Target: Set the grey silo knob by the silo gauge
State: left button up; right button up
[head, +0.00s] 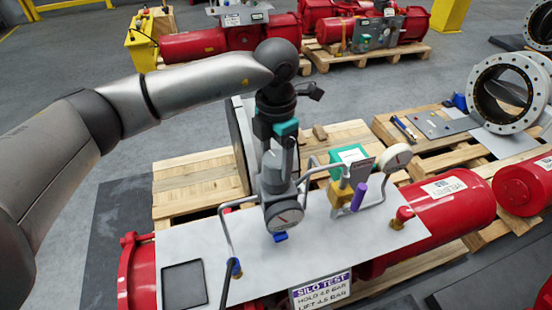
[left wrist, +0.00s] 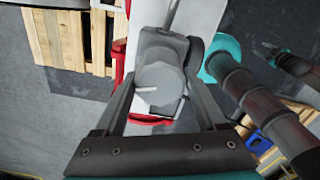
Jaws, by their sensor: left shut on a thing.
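The grey silo knob (head: 274,176) is on top of a grey regulator body on the light plate. In the left wrist view the round knob (left wrist: 160,88) shows a white mark pointing left. My left gripper (head: 279,163) comes down on it from above, its fingers shut on opposite sides of the knob. In the left wrist view my left gripper (left wrist: 163,84) has one finger on each side. A round gauge (head: 286,217), seemingly the silo gauge, is on the regulator's front below the knob; its reading is too small to tell.
A sign (head: 320,290) reads "SILO TEST" with hold and lift pressures. Bent pipes, a yellow fitting (head: 340,193), a purple part (head: 358,196) and a second pale gauge (head: 395,157) stand right of the knob. A red cylinder (head: 450,200) and wooden pallets lie around.

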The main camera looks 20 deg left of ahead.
aim_at(276, 158)
pick_arm(q)
jog(key=shift+r, duration=0.1)
jog(key=o, duration=1.3)
notch_tip(276, 158, up, 15)
jog(key=shift+r, duration=0.1)
